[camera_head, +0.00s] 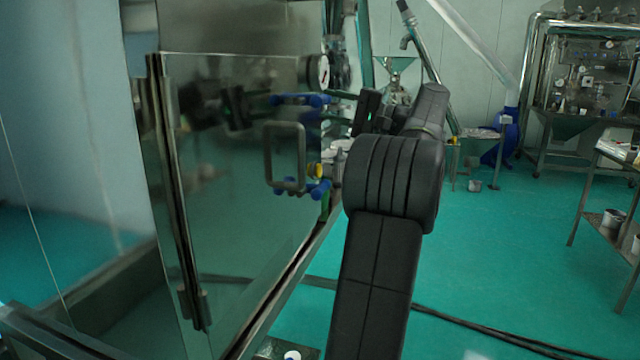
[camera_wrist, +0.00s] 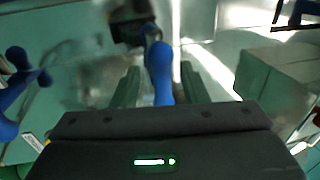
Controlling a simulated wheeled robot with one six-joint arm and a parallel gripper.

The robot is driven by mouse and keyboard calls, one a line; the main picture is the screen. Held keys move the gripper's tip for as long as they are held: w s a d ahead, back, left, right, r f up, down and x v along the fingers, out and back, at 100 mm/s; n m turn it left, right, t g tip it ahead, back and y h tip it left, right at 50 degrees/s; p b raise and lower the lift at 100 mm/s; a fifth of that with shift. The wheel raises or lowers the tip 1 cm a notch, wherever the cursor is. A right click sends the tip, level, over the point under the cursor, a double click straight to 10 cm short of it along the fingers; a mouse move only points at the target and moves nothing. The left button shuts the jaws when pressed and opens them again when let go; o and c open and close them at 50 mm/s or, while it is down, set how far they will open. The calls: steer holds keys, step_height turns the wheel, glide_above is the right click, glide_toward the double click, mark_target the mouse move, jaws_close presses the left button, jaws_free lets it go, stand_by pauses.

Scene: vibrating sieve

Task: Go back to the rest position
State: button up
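My gripper (camera_head: 366,112) is in the head view, at the end of my raised black arm, right of the glossy machine panel. In the wrist view, my gripper's two fingers (camera_wrist: 160,86) stand apart, open. A blue knob handle (camera_wrist: 160,68) shows between them, with a visible gap on each side. I cannot tell how deep it sits between the fingers. In the head view, an upper blue handle (camera_head: 318,100) and a lower blue handle (camera_head: 320,188) stick out at the panel's right edge, and the gripper is just right of the upper one.
The machine's reflective panel (camera_head: 225,200) with a metal pull handle (camera_head: 285,157) fills the left. Steel equipment (camera_head: 585,80) stands at the back right, with a side table (camera_head: 610,190) nearer. Green floor (camera_head: 500,260) is open right of my arm; dark cables cross it.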

mark_target(321, 98)
steer(key=v, duration=1)
steer(key=p+x, duration=0.1)
steer(key=x, duration=1.3)
steer(key=shift+a+r, duration=0.1)
steer(key=shift+r+m+p, duration=0.2)
steer(key=shift+m+p, duration=0.15)
steer(key=shift+m, duration=0.25)
steer(key=shift+r+m+t+p, duration=0.2)
steer(key=shift+m+t+p, duration=0.2)
steer(key=shift+m, duration=0.5)
steer(key=shift+m+t+p, duration=0.3)
steer(key=shift+m, duration=0.6)
